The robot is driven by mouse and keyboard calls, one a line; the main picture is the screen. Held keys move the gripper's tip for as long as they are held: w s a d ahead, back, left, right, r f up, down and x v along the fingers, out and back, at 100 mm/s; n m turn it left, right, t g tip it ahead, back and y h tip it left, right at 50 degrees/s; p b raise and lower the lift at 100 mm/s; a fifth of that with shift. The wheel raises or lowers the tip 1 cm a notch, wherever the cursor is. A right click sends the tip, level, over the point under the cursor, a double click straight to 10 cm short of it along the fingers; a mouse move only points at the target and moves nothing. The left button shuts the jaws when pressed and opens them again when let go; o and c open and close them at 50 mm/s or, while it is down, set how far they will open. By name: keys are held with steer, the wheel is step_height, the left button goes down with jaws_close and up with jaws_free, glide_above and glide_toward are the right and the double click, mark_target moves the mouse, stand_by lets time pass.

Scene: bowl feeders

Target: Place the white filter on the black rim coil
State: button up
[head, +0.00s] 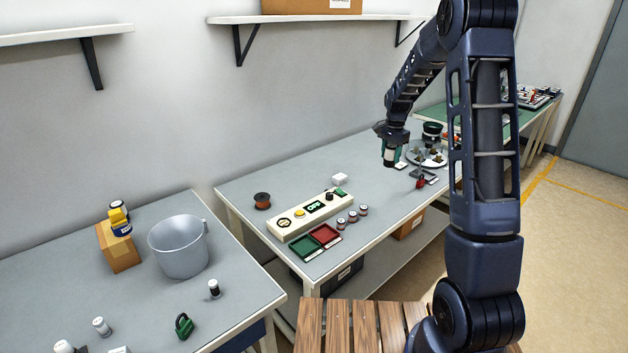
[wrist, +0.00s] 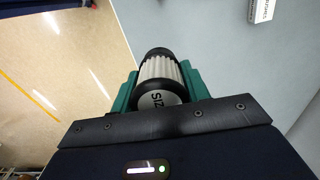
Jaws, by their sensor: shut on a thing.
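My gripper (head: 390,154) is above the far part of the grey table, apart from its surface. In the wrist view my gripper (wrist: 158,88) has its green fingers shut on the white filter (wrist: 160,76), a pleated pale cylinder with a dark cap and a lettered near end. A small orange-brown coil with a dark rim (head: 262,200) sits on the table's left part, beside the control panel. It is well to the left of my gripper and nothing is seen on it. The coil is not in the wrist view.
The cream control panel (head: 305,214) has red and green trays (head: 316,241) in front and several small jars (head: 351,216) beside it. A round metal feeder dish (head: 427,158) stands at the back right. A nearer table (head: 215,303) holds a grey bucket (head: 178,250).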

steer(key=w+a+r, duration=0.1)
steer(key=w+a, duration=0.2)
steer(key=a, duration=0.9)
step_height(320, 180, up, 4)
glide_above(262, 196)
steer(key=f, duration=1.9)
steer(key=shift+s+f, duration=0.2)
steer(key=shift+f, duration=0.2)
steer(key=shift+f, duration=0.1)
steer(key=o, duration=1)
step_height(262, 196, up, 12)
